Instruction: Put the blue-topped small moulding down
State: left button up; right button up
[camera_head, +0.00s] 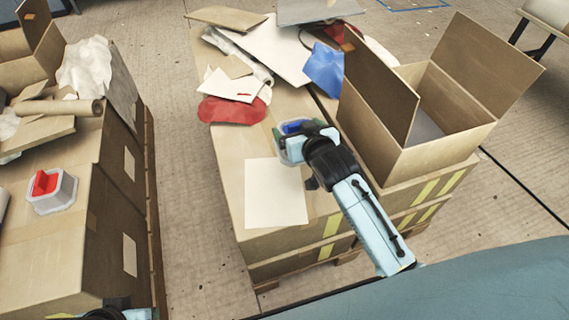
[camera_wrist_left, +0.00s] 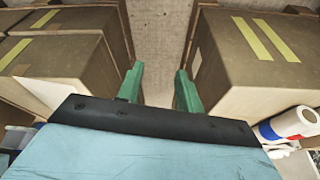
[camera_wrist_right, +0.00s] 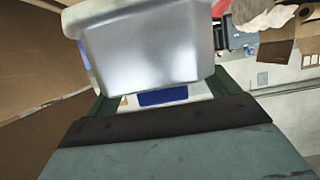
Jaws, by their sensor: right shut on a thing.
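The blue-topped small moulding (camera_head: 290,152) is a pale grey tub shape with a blue block on it. My right gripper (camera_head: 303,137) is shut on it, over the middle carton stack, just above the white sheet (camera_head: 275,195) in the picture. I cannot tell whether it touches the carton top. In the right wrist view the grey body of the moulding (camera_wrist_right: 145,50) fills the top middle, with its blue part below, between the fingers. My left gripper (camera_wrist_left: 158,78) is open and empty, between carton stacks in its wrist view. Only a bit of it shows in the head view's bottom left.
A similar red-topped moulding (camera_head: 52,195) stands on the left cartons. An open cardboard box (camera_head: 430,150) stands close right of my right gripper. Sheets, a red piece (camera_head: 232,110) and a blue piece (camera_head: 325,70) clutter the stack's back. A floor gap separates the stacks.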

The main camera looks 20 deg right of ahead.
notch_tip(320, 180, down, 6)
jog(key=b, duration=0.3)
jog(key=shift+f, duration=0.3)
notch_tip(320, 180, down, 3)
jog(key=shift+b, duration=1.05)
pick_arm(q)
jog(key=w+d+r+t+h, duration=0.2)
jog(key=w+d+r+t, duration=0.1)
jog(key=w+r+t, duration=0.3)
jog(key=w+d+r+t+h, duration=0.2)
jog(key=w+d+r+t, duration=0.2)
jog(key=w+r+t, duration=0.3)
jog(key=shift+r+m, duration=0.4)
jog(key=shift+r, duration=0.65)
pick_arm(e)
jog(key=shift+f, duration=0.1)
jog(key=shift+f, duration=0.1)
jog(key=o, duration=0.7)
jog(key=shift+f, duration=0.1)
jog(key=shift+o, duration=1)
pick_arm(q)
jog(key=shift+d+r, duration=0.1)
jog(key=shift+r, duration=0.05)
